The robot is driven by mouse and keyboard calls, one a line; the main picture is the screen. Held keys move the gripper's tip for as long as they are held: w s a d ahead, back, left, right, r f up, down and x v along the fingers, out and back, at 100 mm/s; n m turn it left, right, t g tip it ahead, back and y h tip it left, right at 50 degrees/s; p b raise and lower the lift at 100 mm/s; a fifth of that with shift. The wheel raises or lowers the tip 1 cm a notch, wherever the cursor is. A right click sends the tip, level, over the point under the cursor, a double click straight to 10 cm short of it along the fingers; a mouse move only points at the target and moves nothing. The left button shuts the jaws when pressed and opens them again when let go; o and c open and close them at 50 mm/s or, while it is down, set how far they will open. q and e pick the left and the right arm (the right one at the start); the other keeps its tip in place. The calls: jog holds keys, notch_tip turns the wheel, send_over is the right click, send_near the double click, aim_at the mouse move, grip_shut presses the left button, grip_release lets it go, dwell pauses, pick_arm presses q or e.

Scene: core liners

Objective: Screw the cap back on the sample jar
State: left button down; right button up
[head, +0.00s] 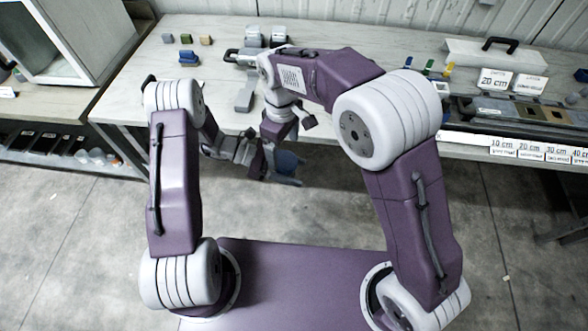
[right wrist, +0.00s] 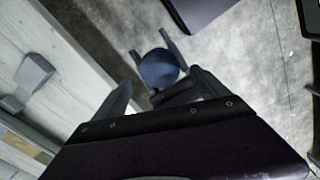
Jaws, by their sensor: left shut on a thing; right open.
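My left gripper (head: 284,172) is shut on a blue, round-topped thing, which I take for the sample jar (head: 288,162), held in the air in front of the bench. In the right wrist view the jar (right wrist: 158,68) shows as a blue disc between the left gripper's fingers. I cannot tell whether the disc is a cap or the jar's own body. My right gripper (head: 279,127) is open and empty just above the jar. In the right wrist view its fingers (right wrist: 160,90) are spread, with the jar beyond and between them. No separate cap can be made out.
A white cabinet (head: 75,40) stands left. Open floor lies in front of the bench.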

jog(key=o, duration=0.3)
notch_tip(320, 180, up, 12)
jog(key=shift+r, duration=0.1)
dwell(0.5)
